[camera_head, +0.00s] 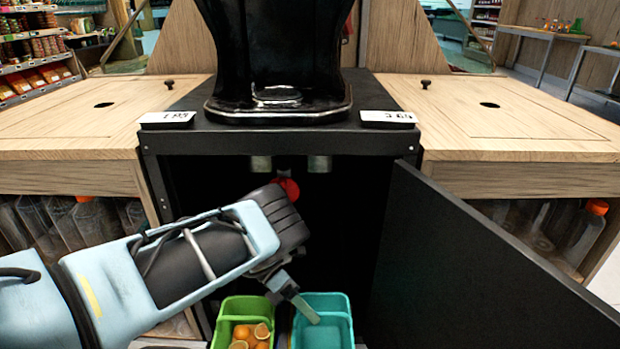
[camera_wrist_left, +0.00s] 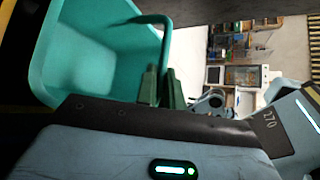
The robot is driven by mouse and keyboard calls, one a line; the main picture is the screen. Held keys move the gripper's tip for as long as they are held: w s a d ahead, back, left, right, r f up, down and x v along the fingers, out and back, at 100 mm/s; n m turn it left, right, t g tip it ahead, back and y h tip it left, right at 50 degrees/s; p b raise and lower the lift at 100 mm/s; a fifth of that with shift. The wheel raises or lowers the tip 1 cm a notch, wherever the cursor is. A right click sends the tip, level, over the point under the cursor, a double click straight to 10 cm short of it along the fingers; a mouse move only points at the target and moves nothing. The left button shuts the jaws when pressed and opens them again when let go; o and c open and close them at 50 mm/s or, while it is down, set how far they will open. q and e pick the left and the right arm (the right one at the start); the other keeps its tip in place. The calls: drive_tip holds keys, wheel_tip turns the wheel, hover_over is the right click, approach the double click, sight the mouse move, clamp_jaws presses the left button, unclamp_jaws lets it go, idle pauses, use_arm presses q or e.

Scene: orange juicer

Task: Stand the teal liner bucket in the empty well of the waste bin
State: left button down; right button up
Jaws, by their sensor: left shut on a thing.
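The teal liner bucket (camera_head: 338,332) is low in the open cabinet, to the right of a green bucket (camera_head: 228,310) that holds orange pieces. My left gripper (camera_head: 306,308) reaches down to the teal bucket's left side. In the left wrist view its fingers (camera_wrist_left: 160,78) are shut at the rim and handle of the teal bucket (camera_wrist_left: 85,50), which looks empty inside. The waste bin's well and the bucket's base are out of sight, so I cannot tell whether the bucket is seated or held above. My right gripper is not in view.
A black cabinet with an open door (camera_head: 480,265) on the right surrounds the buckets. A red knob (camera_head: 287,188) and two metal spouts hang above my left wrist. A black juicer (camera_head: 280,60) stands on top. Wooden counters (camera_head: 500,115) flank it.

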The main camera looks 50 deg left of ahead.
use_arm(q)
drive_tip(key=shift+f, duration=0.5)
idle(0.5)
drive_tip(key=c, duration=1.4)
unclamp_jaws()
drive_tip(key=shift+c, duration=0.2)
drive_tip(key=p+v, duration=0.1)
drive_tip(key=v, duration=0.7)
